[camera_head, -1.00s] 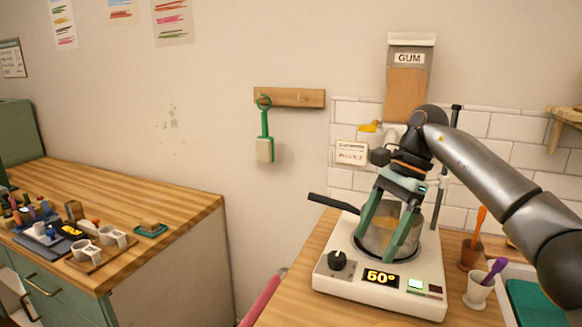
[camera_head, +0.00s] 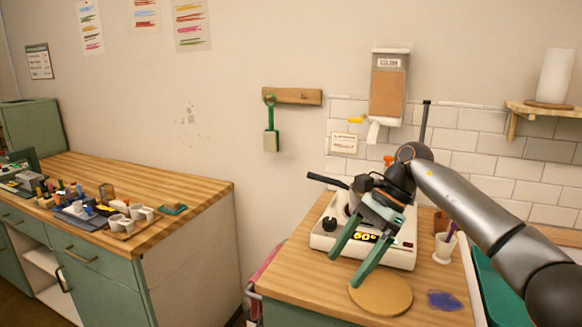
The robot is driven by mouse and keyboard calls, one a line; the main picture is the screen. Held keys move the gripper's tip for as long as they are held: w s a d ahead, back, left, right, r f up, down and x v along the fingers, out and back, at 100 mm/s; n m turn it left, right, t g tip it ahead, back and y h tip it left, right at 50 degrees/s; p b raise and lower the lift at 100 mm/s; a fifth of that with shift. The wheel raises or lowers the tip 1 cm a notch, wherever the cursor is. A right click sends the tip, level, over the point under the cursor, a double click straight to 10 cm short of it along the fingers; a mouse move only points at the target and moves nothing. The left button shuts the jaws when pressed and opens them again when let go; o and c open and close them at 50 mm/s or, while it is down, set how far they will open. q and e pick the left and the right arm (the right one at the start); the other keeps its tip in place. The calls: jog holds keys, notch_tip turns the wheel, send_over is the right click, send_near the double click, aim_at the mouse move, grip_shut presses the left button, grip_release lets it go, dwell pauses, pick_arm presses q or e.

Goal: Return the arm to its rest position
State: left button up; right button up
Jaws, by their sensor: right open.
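My right arm comes in from the right in the head view. Its gripper (camera_head: 345,263) is open and empty, with green fingers pointing down and left over the front of the hotplate (camera_head: 322,242). The fingertips are near the hotplate's front edge, above the wooden counter. The hotplate is white with a black knob and a lit display (camera_head: 365,237). The gripper and wrist hide much of the pot on it; its black handle (camera_head: 327,180) sticks out to the left. My left gripper is not in view.
A round wooden board (camera_head: 381,296) and a purple smear (camera_head: 444,300) lie on the counter's front. A white cup (camera_head: 444,248) stands right of the hotplate, beside a green tray (camera_head: 500,290). A second wooden counter (camera_head: 190,205) with containers stands left.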

jog(key=s+a+f+m+t+y+p, duration=0.1)
jog(key=s+a+f+m+t+y, duration=0.15)
jog(key=a+m+y, duration=0.5)
jog(key=s+a+f+m+t+y+p, duration=0.1)
jog(key=s+a+f+m+t+y, duration=0.2)
jog(key=a+m+y, duration=0.5)
jog(key=s+d+f+m+t+h+p, duration=0.1)
jog(key=d+f+m+t+h, duration=0.6)
jog(key=m, duration=0.7)
jog(key=s+d+f+m+t+h+p, duration=0.15)
jog(key=d+f+m+t+h, duration=0.6)
jog(key=m, duration=0.75)
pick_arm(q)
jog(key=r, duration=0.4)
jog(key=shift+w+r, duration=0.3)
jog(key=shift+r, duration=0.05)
pick_arm(e)
jog(key=s+d+f+m+g+h, duration=0.2)
jog(key=s+f+m, duration=0.4)
jog(key=s, duration=0.3)
jog(key=s+d+f+m+g+h, duration=0.3)
jog(key=s+d+f+m+g, duration=0.2)
jog(key=s+f, duration=0.4)
jog(key=shift+s+m+g, duration=0.3)
jog(key=shift+m+g, duration=0.05)
jog(key=shift+g, duration=0.45)
